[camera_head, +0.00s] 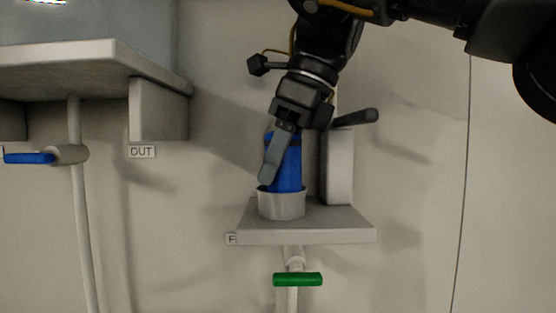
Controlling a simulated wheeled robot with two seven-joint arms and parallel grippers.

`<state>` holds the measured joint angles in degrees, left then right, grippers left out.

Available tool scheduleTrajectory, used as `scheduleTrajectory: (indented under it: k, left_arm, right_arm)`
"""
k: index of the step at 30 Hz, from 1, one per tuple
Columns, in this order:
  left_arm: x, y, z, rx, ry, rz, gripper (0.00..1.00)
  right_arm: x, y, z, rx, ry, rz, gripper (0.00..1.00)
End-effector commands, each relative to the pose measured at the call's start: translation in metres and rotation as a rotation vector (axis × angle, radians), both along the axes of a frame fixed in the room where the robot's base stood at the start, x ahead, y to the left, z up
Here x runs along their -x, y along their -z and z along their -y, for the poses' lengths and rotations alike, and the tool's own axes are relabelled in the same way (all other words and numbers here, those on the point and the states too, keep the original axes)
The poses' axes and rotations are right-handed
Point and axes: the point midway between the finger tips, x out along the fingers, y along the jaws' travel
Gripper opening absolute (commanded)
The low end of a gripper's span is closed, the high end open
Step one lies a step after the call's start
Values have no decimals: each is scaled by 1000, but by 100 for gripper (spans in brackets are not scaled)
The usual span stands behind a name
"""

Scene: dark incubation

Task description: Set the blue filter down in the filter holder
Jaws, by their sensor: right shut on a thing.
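The blue filter (289,173) is a blue cylinder, upright or nearly so, with its lower end inside the rim of the filter holder. The filter holder (282,206) is a pale round cup on a small grey wall shelf. Whether the filter touches the cup's bottom is hidden. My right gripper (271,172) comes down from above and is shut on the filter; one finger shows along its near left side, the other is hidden. My left gripper is not in view.
The grey shelf (334,236) has an upright pale block (338,168) close behind and right of the filter. A green-handled valve (297,279) is below. At left are a larger shelf (86,62), an OUT label (141,152) and a blue-handled valve (30,158).

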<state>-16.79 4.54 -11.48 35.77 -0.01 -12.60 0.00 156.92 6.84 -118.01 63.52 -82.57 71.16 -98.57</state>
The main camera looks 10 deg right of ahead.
Motion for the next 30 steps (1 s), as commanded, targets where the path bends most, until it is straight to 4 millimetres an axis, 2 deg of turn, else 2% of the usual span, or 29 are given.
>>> scheduleTrajectory:
  k: [5, 6, 11, 23, 30]
  left_arm:
    - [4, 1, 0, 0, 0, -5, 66]
    - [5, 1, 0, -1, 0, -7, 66]
    - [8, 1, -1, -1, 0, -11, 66]
    - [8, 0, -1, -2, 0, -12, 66]
    - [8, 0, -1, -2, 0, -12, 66]
  right_arm:
    - [0, 2, 0, 0, -2, 0, 19]
    - [0, 2, 0, 0, -2, 0, 47]
    - [0, 2, 0, 0, -1, -1, 66]
    - [0, -3, 0, 1, 0, 0, 66]
    - [4, -23, 8, 4, 2, 3, 66]
